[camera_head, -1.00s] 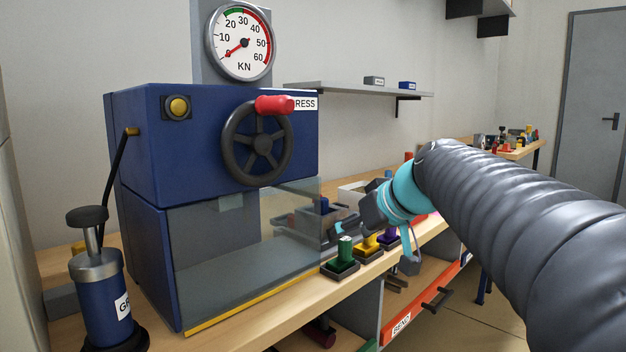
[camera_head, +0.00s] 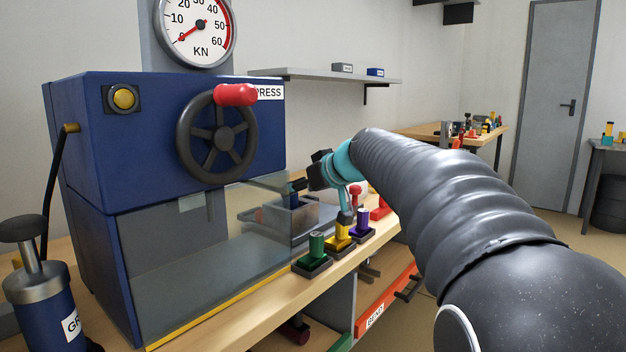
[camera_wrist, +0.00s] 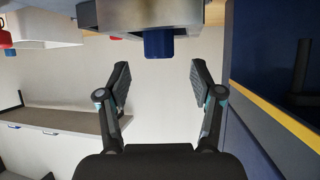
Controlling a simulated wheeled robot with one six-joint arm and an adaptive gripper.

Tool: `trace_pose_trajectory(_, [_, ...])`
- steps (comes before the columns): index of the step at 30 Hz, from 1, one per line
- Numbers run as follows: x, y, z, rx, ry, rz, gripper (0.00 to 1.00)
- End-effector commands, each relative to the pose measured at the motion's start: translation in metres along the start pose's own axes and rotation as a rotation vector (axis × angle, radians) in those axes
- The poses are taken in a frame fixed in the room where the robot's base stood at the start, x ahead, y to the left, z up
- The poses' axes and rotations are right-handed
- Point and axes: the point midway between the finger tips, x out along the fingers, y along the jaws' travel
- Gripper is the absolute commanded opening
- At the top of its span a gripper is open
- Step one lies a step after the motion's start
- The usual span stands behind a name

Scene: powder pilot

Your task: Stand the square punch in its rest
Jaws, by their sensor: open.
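A row of colored punch-like pieces stands in dark rests along the bench's front edge: green (camera_head: 316,246), yellow (camera_head: 343,232) and purple (camera_head: 362,222). I cannot tell which piece is the square punch. A dark blue piece (camera_head: 298,187) shows at a grey box (camera_head: 292,217) beside the press. In the wrist view a blue piece (camera_wrist: 158,43) projects from a grey block (camera_wrist: 150,14), beyond and between my fingertips. My gripper (camera_head: 318,172) is open and empty (camera_wrist: 157,75), above and behind the row. My arm partly hides that area.
The blue press (camera_head: 170,140) with its handwheel (camera_head: 220,138) and clear guard stands left of my gripper. A grease pump (camera_head: 42,290) stands at the near left. Red pieces (camera_head: 380,209) lie past the row. A wall shelf (camera_head: 330,76) hangs behind.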

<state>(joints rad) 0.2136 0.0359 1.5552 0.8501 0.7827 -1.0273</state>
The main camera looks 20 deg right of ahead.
Motion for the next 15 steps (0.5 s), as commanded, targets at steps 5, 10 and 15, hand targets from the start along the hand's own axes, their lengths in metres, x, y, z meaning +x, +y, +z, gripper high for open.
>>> trace_pose_trajectory(5, [0.027,0.001,-0.001,0.001,-0.001,0.000,0.66])
trace_pose_trajectory(10, [0.043,0.001,0.000,0.001,0.000,0.001,0.66])
trace_pose_trajectory(15, [0.050,0.002,0.000,0.001,0.000,0.002,0.66])
